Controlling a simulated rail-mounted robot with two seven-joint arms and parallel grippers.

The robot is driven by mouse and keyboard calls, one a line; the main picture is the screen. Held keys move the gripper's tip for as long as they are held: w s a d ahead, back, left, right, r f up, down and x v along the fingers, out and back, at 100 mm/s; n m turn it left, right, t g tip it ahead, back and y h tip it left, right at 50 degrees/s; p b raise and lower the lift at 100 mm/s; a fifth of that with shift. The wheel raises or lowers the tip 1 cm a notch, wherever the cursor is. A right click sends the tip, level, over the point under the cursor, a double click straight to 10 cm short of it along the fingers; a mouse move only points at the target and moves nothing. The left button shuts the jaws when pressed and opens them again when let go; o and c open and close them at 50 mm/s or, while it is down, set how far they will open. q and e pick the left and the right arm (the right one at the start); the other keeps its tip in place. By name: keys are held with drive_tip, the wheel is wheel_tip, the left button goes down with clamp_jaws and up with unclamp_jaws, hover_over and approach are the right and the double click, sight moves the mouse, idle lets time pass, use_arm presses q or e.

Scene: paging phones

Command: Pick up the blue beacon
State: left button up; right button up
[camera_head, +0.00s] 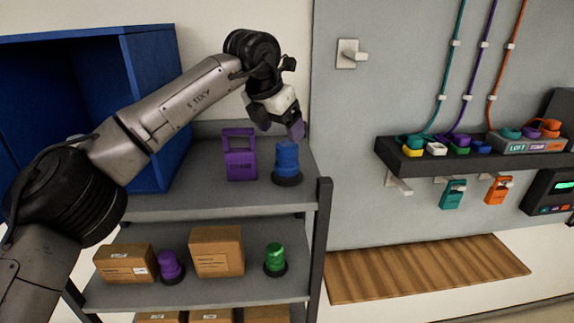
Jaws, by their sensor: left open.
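The blue beacon (287,159) stands upright on a dark round base on the top shelf of the grey rack, near its right end. My left gripper (280,128) is open just above and slightly left of the beacon, pointing down toward it. A small gap seems to lie between the fingers and the beacon top, though depth is hard to judge. Nothing is held. My right gripper is not in view.
A purple tag-like holder (240,155) stands close left of the beacon. The lower shelf (205,285) holds cardboard boxes (217,251), a purple beacon (170,267) and a green beacon (274,258). A rack post (320,245) rises at right. A wall ledge (445,157) carries phones.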

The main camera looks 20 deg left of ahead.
sight(287, 143)
use_arm(q)
drive_tip(key=shift+w+d+f+p, duration=0.1)
drive_tip(key=shift+w+f+p, duration=0.1)
drive_tip(key=shift+f+p, duration=0.25)
drive_tip(key=p+x, duration=0.1)
drive_tip(key=x, duration=0.2)
drive_tip(key=shift+d+f, duration=0.15)
drive_tip(key=shift+w+f+p, duration=0.15)
drive_tip(key=shift+f+p, duration=0.15)
drive_tip(key=shift+f, duration=0.2)
drive_tip(key=shift+c, duration=0.2)
drive_tip(key=c, duration=0.8)
clamp_jaws()
drive_tip(key=shift+r, duration=0.1)
